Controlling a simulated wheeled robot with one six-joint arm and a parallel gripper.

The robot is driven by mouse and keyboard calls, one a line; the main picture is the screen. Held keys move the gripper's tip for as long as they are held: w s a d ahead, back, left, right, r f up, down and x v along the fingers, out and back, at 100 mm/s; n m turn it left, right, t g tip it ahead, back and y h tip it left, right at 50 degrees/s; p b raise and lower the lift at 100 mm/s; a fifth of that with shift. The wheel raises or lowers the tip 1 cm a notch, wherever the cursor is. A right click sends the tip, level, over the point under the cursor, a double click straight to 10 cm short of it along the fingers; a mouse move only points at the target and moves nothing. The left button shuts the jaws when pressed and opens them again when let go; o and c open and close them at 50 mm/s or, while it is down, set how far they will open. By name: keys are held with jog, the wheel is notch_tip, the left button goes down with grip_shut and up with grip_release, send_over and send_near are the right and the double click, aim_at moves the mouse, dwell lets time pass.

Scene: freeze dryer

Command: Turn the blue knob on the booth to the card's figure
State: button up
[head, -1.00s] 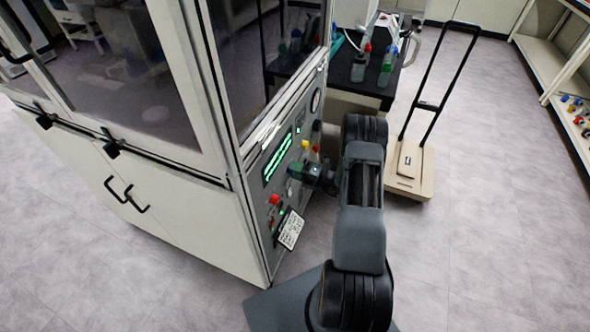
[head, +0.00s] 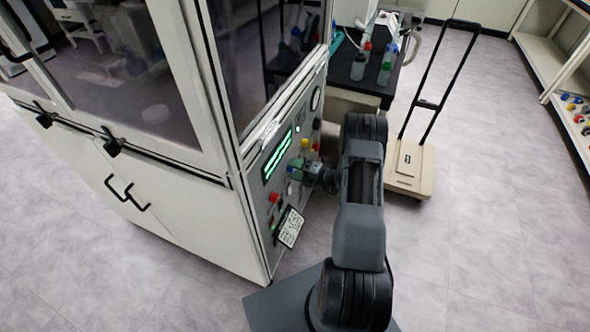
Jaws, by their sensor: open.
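The booth (head: 175,215) is a large white cabinet with glass upper walls, and its grey control panel (head: 256,176) is on the side facing right. My gripper (head: 297,172) is open at the panel, just below and right of the green display (head: 277,157). A small bit of blue, seemingly the blue knob (head: 290,169), shows at the fingertips; the gripper hides most of it, and I cannot tell its pointer setting or whether the fingers touch it. A white card (head: 291,227) hangs low on the panel; its writing is too small to read.
A red knob (head: 274,197) sits lower left of the gripper, a yellow one (head: 305,144) above. A dark table with bottles (head: 358,68) stands behind. A hand cart (head: 412,170) stands right of my arm.

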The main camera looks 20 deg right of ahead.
jog(key=v, duration=1.4)
jog(key=shift+b, duration=0.3)
jog(key=shift+a, duration=0.1)
